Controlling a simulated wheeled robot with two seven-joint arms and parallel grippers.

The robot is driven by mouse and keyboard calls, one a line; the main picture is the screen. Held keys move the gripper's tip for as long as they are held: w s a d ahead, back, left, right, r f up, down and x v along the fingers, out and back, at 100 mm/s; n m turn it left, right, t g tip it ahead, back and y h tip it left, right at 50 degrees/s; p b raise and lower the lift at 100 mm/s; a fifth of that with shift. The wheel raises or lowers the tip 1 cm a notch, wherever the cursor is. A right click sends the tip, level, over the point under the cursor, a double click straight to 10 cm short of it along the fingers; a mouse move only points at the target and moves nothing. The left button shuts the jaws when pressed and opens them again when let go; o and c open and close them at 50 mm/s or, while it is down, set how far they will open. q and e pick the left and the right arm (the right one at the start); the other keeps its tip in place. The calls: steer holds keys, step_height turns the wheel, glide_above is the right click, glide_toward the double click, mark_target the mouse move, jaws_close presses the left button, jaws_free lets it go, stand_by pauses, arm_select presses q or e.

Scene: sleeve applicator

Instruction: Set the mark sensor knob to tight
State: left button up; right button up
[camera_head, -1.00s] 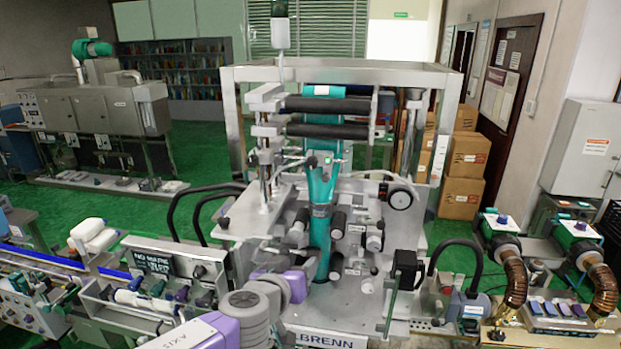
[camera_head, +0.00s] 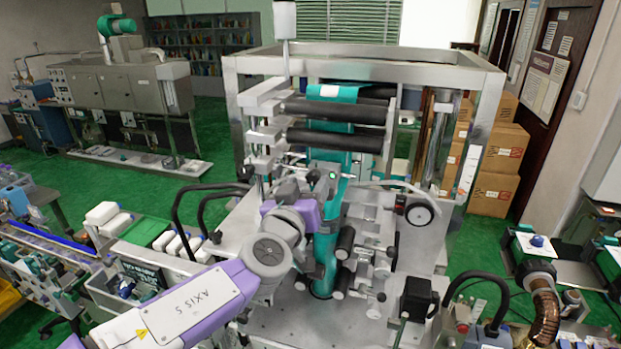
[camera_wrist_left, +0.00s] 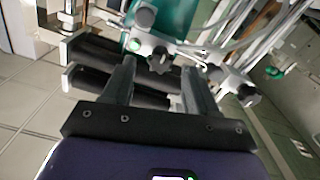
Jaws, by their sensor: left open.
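The machine's clamp-and-rod assembly, with a small green light, crosses the teal film (camera_head: 333,215) in the head view. In the left wrist view, a dark knob (camera_wrist_left: 160,59) on a grey clamp stands between and beyond my fingertips. Another dark knob (camera_wrist_left: 145,16) is above it, and a third (camera_wrist_left: 246,95) lies to the right. I cannot tell for certain which one is the mark sensor knob, nor read its setting. My left gripper (camera_wrist_left: 159,64) is open and empty, its fingers pointing at the clamp assembly. In the head view, my purple wrist hides part of that area. My right gripper is not in view.
Black rollers (camera_head: 335,110) span the machine frame (camera_head: 365,68) above the assembly. A round gauge (camera_head: 419,214) sits to the right. Bent black handles (camera_head: 182,215) stand at the left, and a black box (camera_head: 417,297) at the front right.

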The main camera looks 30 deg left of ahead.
mark_target(314, 178)
arm_select(q)
steer(key=shift+x, duration=0.95)
steer(key=shift+w, duration=0.1)
